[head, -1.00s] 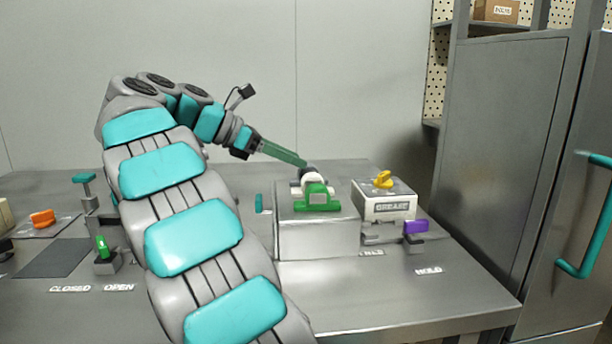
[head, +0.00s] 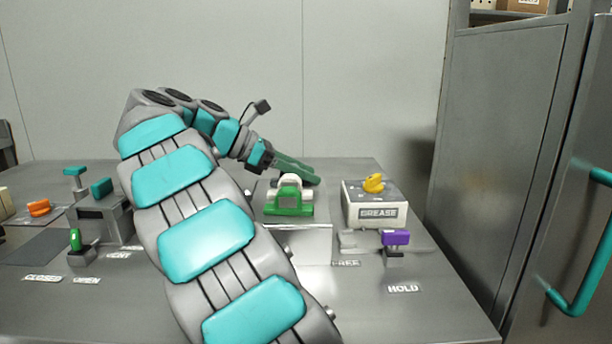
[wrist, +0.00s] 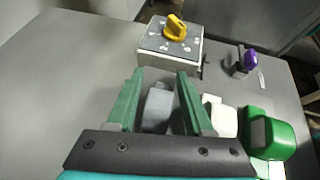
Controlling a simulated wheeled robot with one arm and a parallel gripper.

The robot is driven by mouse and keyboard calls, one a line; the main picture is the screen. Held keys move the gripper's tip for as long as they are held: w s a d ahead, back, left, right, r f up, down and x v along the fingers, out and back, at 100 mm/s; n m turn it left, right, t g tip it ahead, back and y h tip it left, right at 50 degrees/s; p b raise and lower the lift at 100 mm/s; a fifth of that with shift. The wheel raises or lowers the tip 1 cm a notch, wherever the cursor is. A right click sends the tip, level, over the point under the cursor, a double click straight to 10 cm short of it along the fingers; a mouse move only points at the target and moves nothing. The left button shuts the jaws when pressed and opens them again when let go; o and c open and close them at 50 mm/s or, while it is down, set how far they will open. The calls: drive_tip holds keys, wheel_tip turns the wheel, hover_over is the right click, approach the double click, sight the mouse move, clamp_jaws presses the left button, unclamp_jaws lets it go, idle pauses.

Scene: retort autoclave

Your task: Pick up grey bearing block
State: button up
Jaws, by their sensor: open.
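The grey bearing block (wrist: 157,108) shows in the wrist view between the two green fingers of my gripper (wrist: 160,75). My gripper is open, with a finger on each side of the block; I cannot tell whether either touches it. In the head view, my gripper (head: 305,172) is just behind a white block (head: 293,182) and a green block (head: 289,207) on a grey pedestal (head: 308,240). The grey block cannot be made out there. In the wrist view, the white block (wrist: 222,118) sits close to the right finger.
Orange (head: 38,207) and green (head: 75,240) handles are at left.

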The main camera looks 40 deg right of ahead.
drive_tip(key=shift+c, duration=0.4)
clamp_jaws()
